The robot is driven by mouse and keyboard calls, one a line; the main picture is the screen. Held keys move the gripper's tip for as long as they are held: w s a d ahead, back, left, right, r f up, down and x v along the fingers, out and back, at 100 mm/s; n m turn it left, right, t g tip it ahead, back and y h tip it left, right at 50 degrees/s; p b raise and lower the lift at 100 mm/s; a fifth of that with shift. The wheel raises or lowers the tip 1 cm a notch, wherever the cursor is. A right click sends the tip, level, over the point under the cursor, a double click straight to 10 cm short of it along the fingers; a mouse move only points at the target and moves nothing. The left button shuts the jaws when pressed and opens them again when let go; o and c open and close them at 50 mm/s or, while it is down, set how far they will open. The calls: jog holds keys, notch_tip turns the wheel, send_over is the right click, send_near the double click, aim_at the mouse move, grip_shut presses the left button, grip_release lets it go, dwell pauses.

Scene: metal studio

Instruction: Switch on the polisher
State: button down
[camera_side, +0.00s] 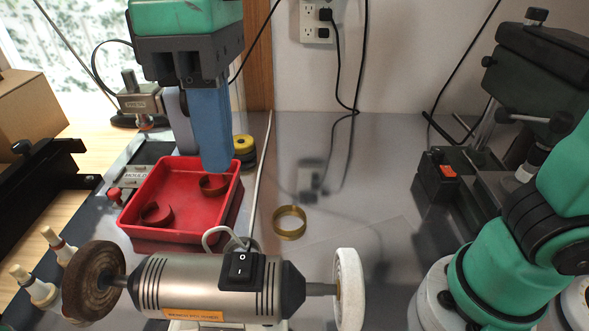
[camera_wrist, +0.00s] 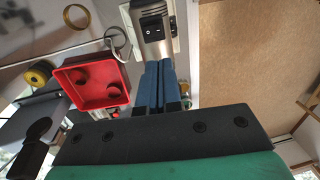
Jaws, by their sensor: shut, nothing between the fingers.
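The polisher (camera_side: 205,286) is a silver bench motor at the front of the side view, with a brown wheel (camera_side: 93,281) on its left and a white wheel (camera_side: 348,289) on its right. Its black rocker switch (camera_side: 241,270), marked O and I, sits on the top front of the body. In the wrist view the polisher (camera_wrist: 153,48) is at the top, with the switch (camera_wrist: 152,29) facing the camera.
A red tray (camera_side: 147,242) holding brass rings (camera_side: 157,214) stands behind the polisher. Another brass ring (camera_side: 290,222) lies on the grey bench to its right. A yellow-and-black spool (camera_side: 244,148) stands behind the tray. A grey cable loop (camera_side: 222,234) rises behind the switch.

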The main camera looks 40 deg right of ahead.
aim_at(239, 275)
jog(key=f, duration=0.8)
jog(key=s+a+f, duration=0.1)
jog(key=f, duration=0.2)
jog(key=shift+f, duration=0.4)
